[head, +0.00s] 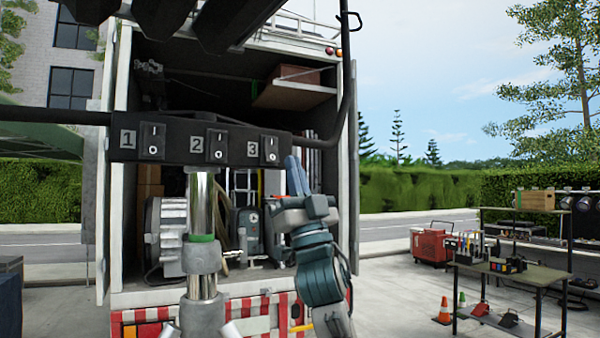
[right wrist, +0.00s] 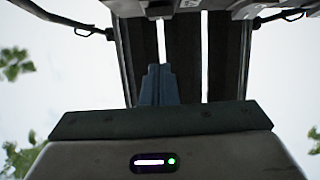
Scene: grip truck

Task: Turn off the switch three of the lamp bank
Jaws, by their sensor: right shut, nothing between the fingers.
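The lamp bank's black switch box (head: 180,143) spans the middle left of the head view, mounted on a chrome stand. It carries rocker switches labelled 1 (head: 152,141), 2 (head: 216,145) and 3 (head: 269,150). My right gripper (head: 292,163) is just to the right of switch three, its fingers pointing up near the box's right end. I cannot tell if it touches the box. In the right wrist view its shut fingers (right wrist: 159,85) point up toward the dark lamp housings, with nothing between them. My left gripper is not in view.
The chrome stand (head: 201,205) holds up the box. A dark tube frame (head: 347,80) rises to the right. Behind is an open truck with equipment inside. A work table (head: 520,277), traffic cone (head: 444,312) and red case (head: 431,246) stand at the right. The paving between is clear.

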